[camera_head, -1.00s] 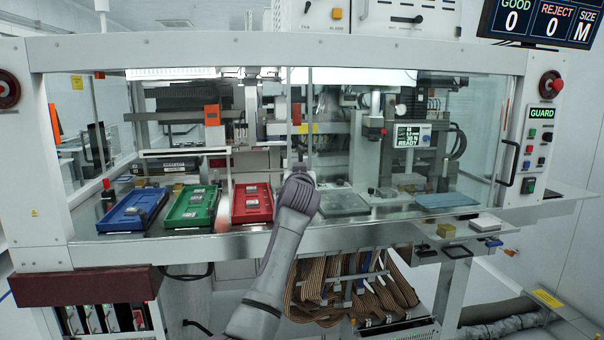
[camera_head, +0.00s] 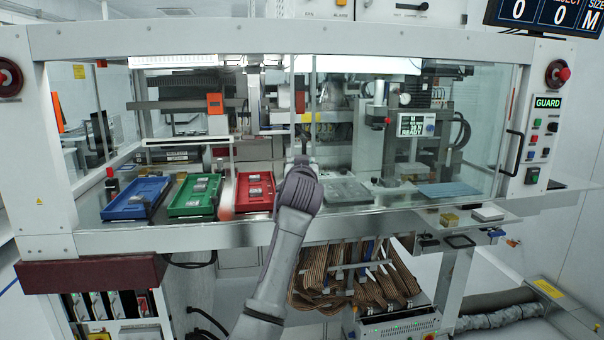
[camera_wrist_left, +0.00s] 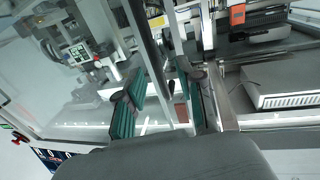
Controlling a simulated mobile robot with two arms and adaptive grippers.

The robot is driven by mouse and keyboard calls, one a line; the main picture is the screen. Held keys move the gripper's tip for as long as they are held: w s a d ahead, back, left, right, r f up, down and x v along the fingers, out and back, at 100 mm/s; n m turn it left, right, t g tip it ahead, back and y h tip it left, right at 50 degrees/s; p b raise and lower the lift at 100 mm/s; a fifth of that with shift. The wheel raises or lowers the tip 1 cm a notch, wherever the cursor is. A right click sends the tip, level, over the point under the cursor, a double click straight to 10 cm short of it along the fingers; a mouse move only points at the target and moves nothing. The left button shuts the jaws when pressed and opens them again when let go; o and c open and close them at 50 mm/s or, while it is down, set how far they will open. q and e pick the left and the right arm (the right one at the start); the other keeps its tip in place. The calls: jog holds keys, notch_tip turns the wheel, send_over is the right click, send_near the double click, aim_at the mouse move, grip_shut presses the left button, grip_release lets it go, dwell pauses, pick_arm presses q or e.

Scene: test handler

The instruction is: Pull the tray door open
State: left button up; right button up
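The tray door (camera_head: 225,120) is a clear pane in front of the blue, green and red trays. It appears closed, with upright bars (camera_head: 291,110) at its right edge near the middle of the machine. My right gripper is not in view.
A blue tray (camera_head: 136,199), green tray (camera_head: 194,196) and red tray (camera_head: 255,191) lie along the machine's shelf. Another pane at right has a black handle (camera_head: 512,152). A red button (camera_head: 563,74) is on the right post. Brown ribbon cables (camera_head: 350,275) hang below the shelf.

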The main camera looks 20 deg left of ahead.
pick_arm(q)
jog(key=v, duration=0.8)
jog(key=shift+s+d, duration=0.1)
jog(key=d+f+m+g+h, duration=0.2)
jog(key=f+g, duration=0.1)
jog(key=f, duration=1.7)
jog(key=d+f+m+g+h, duration=0.2)
jog(key=f+m, duration=0.1)
jog(key=f, duration=1.6)
jog(key=s+d+f+g+h, duration=0.1)
jog(key=s+f, duration=0.3)
jog(key=f, duration=0.5)
jog(key=s+f+g, duration=0.1)
jog(key=s+f, duration=0.4)
jog(key=f, duration=0.3)
jog(key=s+f+m+g+h, duration=0.1)
jog(key=s+f+g, duration=0.4)
jog(key=s+f, duration=1.75)
jog(key=s+f+g, duration=0.1)
jog(key=s+f, duration=0.2)
jog(key=s, duration=0.7)
jog(key=s+a+f+g, duration=0.1)
jog(key=s+f, duration=0.1)
jog(key=s, duration=0.9)
jog(key=s+a+f+g, duration=0.1)
jog(key=s+f+g, duration=0.1)
jog(key=s, duration=0.9)
jog(key=shift+f, duration=0.85)
